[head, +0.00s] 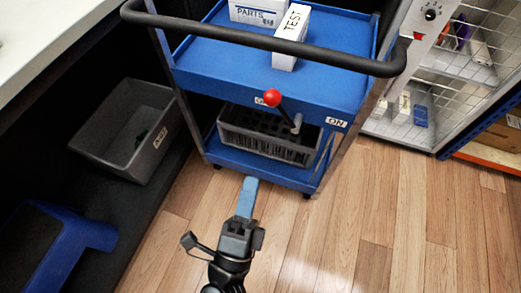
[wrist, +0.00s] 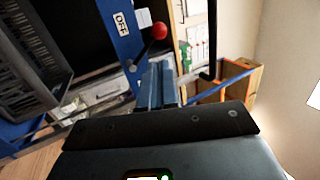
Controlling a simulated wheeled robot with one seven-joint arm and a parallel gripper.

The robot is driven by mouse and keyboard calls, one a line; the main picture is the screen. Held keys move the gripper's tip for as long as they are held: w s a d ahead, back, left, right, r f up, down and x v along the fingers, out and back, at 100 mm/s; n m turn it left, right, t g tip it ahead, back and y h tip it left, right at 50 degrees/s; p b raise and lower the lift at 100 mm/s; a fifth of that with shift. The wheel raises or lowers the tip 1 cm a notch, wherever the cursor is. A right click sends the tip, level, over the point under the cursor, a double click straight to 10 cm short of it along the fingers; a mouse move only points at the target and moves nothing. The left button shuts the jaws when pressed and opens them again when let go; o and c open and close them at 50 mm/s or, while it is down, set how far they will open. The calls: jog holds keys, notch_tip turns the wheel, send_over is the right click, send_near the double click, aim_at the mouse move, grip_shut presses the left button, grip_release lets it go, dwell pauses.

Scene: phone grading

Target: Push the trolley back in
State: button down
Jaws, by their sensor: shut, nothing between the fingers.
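The blue trolley (head: 230,75) stands at the top middle of the head view, with a black push bar (head: 270,44) across its near side. A lever with a red knob (head: 272,98) is on its front edge, near an ON label (head: 337,122). The knob (wrist: 159,30) also shows in the wrist view, near an OFF label (wrist: 122,24). My gripper (head: 249,188) is shut and empty, in front of the trolley's lower shelf in the head view. In the wrist view its fingers (wrist: 158,85) appear just below the knob; I cannot tell whether they touch.
On the trolley are a PARTS box (head: 257,12), a white TEST box (head: 292,35) and a grey crate (head: 262,140) below. A grey bin (head: 125,130) stands left under a counter. A wire cage (head: 440,80) stands right. The wood floor (head: 390,220) in front is clear.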

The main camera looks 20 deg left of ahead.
jog(key=b, duration=0.1)
send_near(275, 90)
jog(key=w, duration=0.4)
jog(key=shift+a+r, duration=0.15)
jog(key=shift+r, duration=0.2)
